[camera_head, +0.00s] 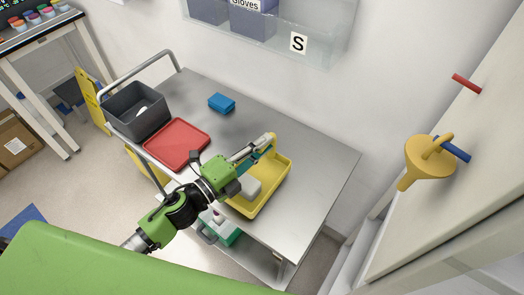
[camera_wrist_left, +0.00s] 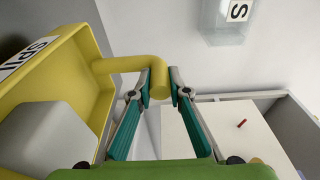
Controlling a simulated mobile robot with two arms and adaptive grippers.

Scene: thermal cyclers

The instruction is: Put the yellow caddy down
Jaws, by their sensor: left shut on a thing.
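The yellow caddy (camera_head: 279,185) is at the right front part of the grey cart top (camera_head: 310,160) in the head view. A whitish block-like thing lies in it. In the left wrist view the caddy (camera_wrist_left: 85,60) fills the left side, with a partly visible "SPI" label. My left gripper (camera_head: 264,150) is shut on the caddy's bar handle; in the left wrist view its fingertips (camera_wrist_left: 159,82) sit on both sides of the handle. I cannot tell whether the caddy's base touches the cart top. My right gripper is not in view.
A red tray (camera_head: 177,142), a dark grey bin (camera_head: 137,110) and a blue box (camera_head: 222,103) stand on the cart. The cart top right of the caddy is clear. A yellow funnel (camera_head: 430,158) hangs on a blue peg at the right.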

